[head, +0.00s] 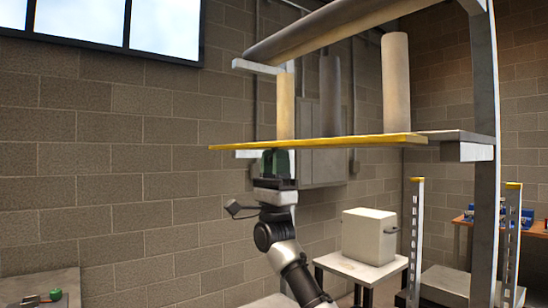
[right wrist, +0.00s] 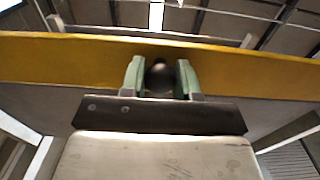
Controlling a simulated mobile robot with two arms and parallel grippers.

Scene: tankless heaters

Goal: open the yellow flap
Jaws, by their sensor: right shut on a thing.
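The yellow flap (head: 340,142) shows in the head view as a long, thin, nearly level yellow strip along the front of a raised shelf. In the right wrist view its yellow face (right wrist: 60,62) runs across the whole picture. My right gripper (head: 277,163) is below the left part of the flap, pointing up. In the right wrist view its green fingers (right wrist: 160,78) stand on either side of a dark round knob (right wrist: 160,76) at the flap, shut on it. The fingertips overlap the yellow face there. My left gripper is in neither view.
Upright rolls (head: 396,85) stand on the shelf, and a long roll (head: 320,30) lies above. A grey post (head: 485,120) rises at the right. A cream box (head: 369,236) sits on a small white table (head: 335,265) below. Left of my arm is open space before the block wall.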

